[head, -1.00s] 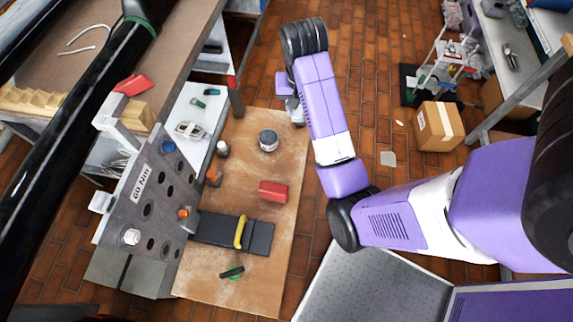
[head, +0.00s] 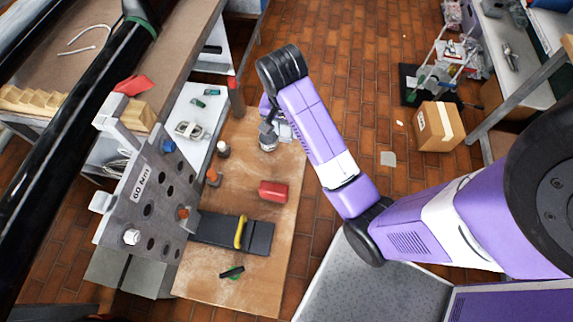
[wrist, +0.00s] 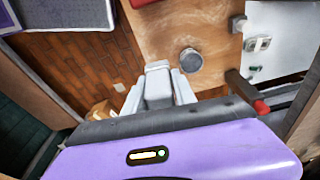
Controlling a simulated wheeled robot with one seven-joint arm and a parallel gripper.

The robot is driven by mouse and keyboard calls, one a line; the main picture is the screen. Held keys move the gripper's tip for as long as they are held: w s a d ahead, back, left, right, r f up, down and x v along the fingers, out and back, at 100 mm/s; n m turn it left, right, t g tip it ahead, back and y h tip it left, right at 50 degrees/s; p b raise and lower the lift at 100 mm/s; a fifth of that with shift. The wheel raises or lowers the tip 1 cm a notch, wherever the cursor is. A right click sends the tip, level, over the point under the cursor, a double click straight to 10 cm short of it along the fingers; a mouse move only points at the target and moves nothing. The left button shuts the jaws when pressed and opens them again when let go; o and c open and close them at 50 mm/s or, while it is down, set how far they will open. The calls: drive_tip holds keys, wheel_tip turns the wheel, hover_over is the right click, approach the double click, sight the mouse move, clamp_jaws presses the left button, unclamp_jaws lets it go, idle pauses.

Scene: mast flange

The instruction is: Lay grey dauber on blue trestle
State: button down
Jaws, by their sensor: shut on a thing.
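My gripper (head: 270,124) is above the far part of the wooden board, partly hidden behind my wrist in the head view. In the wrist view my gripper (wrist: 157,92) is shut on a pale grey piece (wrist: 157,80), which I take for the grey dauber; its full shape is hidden. In the head view a dark grey part shows close over a round grey tin (head: 268,145). The tin also stands clear in the wrist view (wrist: 191,60), beside the fingers. I cannot make out a blue trestle; a small blue part (head: 168,146) sits at the upright plate.
On the wooden board (head: 215,285) lie a red block (head: 273,191), a dark slab with a yellow handle (head: 258,237) and a green-and-black item (head: 232,272). The holed grey plate (head: 150,200) stands at left. A red-topped post (head: 235,97) rises behind. The board's front right is bare.

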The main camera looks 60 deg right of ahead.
drive_tip(key=b, duration=0.7)
hover_over(287, 167)
wheel_tip(287, 167, down, 7)
drive_tip(key=f, duration=0.7)
drive_tip(key=shift+s+a+f, duration=0.15)
drive_tip(key=shift+a+f, duration=0.1)
drive_tip(key=shift+f, duration=0.1)
drive_tip(key=shift+f+p, duration=0.55)
drive_tip(key=shift+f, duration=1.9)
drive_tip(key=shift+f, duration=0.3)
drive_tip(key=c, duration=1)
unclamp_jaws()
drive_tip(key=shift+f+b, duration=0.1)
drive_tip(key=shift+b, duration=0.55)
drive_tip(key=r, duration=0.2)
drive_tip(key=a+r, duration=0.1)
drive_tip(key=r, duration=0.5)
drive_tip(key=shift+s+a, duration=0.1)
drive_tip(key=shift+a, duration=0.15)
